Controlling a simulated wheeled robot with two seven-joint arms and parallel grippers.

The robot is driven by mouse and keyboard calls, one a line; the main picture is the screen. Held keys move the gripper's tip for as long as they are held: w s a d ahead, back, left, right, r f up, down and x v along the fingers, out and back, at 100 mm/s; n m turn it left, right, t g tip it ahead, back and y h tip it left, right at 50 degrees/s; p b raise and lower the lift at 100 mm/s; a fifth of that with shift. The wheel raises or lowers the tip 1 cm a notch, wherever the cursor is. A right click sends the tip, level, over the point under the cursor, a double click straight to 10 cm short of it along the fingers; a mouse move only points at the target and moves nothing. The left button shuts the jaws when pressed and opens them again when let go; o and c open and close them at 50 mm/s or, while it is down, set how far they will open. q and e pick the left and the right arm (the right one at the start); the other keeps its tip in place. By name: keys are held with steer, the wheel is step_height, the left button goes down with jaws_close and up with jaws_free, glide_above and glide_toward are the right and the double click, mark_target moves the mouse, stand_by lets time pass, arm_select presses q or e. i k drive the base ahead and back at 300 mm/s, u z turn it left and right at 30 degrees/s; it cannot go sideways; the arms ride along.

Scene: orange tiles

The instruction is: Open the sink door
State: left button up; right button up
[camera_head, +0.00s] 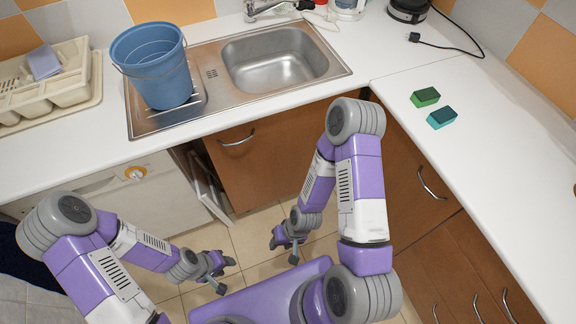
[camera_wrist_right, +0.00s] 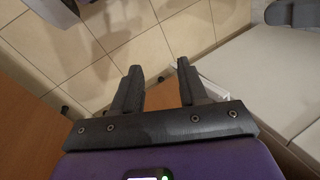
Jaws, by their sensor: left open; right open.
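The sink door (camera_head: 262,160) is a brown wooden panel under the sink, with a curved metal handle (camera_head: 237,138) near its top. A dark gap with a pale panel inside shows along its left edge, so it appears ajar. My right gripper (camera_head: 291,244) is open and empty, low above the floor in front of the door and apart from the handle. Its two fingers (camera_wrist_right: 160,78) are spread in the right wrist view, with nothing between them but floor and brown wood behind. My left gripper (camera_head: 227,273) is open and empty, low on the left.
A blue bucket (camera_head: 153,65) stands on the drainboard beside the sink basin (camera_head: 274,60). A white appliance front (camera_head: 130,196) is left of the door. Brown drawers (camera_head: 420,190) stand right. Tiled floor (camera_head: 258,232) lies before the door. Two sponges (camera_head: 425,97) lie on the right counter.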

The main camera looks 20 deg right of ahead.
mark_target(257, 163)
steer(key=u, duration=1.3)
steer(key=k, duration=0.85)
steer(key=z, duration=0.8)
steer(key=i, duration=1)
steer(key=u, duration=0.05)
